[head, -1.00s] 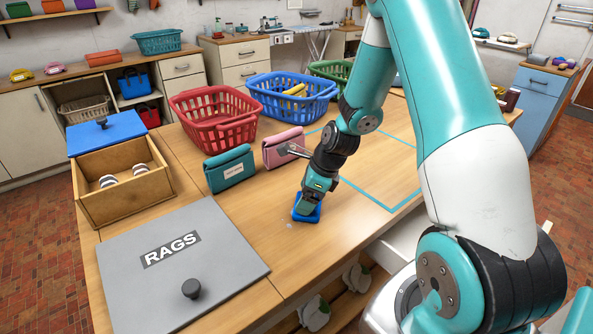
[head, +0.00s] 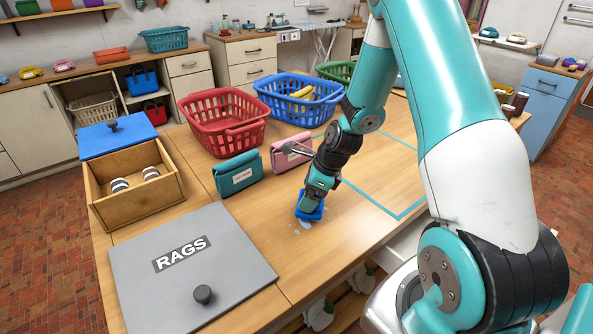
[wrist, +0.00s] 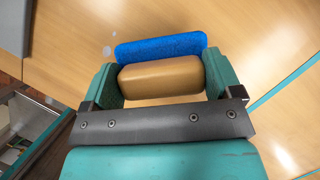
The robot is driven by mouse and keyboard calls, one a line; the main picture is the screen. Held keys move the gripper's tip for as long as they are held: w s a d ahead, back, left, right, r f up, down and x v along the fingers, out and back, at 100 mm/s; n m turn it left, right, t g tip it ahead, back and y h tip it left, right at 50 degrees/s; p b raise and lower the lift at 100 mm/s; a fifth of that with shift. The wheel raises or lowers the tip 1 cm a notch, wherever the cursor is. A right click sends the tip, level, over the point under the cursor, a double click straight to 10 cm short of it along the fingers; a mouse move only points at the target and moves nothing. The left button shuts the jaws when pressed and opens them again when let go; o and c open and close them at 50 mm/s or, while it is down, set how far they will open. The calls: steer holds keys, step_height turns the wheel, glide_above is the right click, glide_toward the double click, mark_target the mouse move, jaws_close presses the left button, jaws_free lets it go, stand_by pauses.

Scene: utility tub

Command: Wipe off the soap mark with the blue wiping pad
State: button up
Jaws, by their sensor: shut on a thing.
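My gripper (head: 315,196) is shut on the blue wiping pad (head: 310,212), low over the wooden table. In the wrist view the pad shows a blue sponge face (wrist: 160,48) and a tan grip block (wrist: 160,76) between my two teal fingers (wrist: 160,72). The soap mark (head: 305,224) shows as pale patches on the wood at the pad's near edge. In the wrist view a faint pale spot (wrist: 107,50) lies just left of the pad. The pad hides the wood under it, and I cannot tell whether it touches the table.
A teal pouch (head: 238,173) and a pink pouch (head: 291,152) stand behind the pad. The grey RAGS lid (head: 215,285) lies front left, beside an open wooden box (head: 140,205). Red (head: 225,125) and blue (head: 290,110) baskets stand behind. The teal-outlined area (head: 385,165) is clear.

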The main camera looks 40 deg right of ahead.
steer(key=shift+p+v, duration=0.35)
steer(key=shift+v, duration=0.5)
steer(key=shift+w+r+p, duration=0.25)
steer(key=shift+r+p, duration=0.05)
step_height(320, 180, up, 4)
steer(key=p, duration=0.4)
steer(key=shift+a+r, duration=0.1)
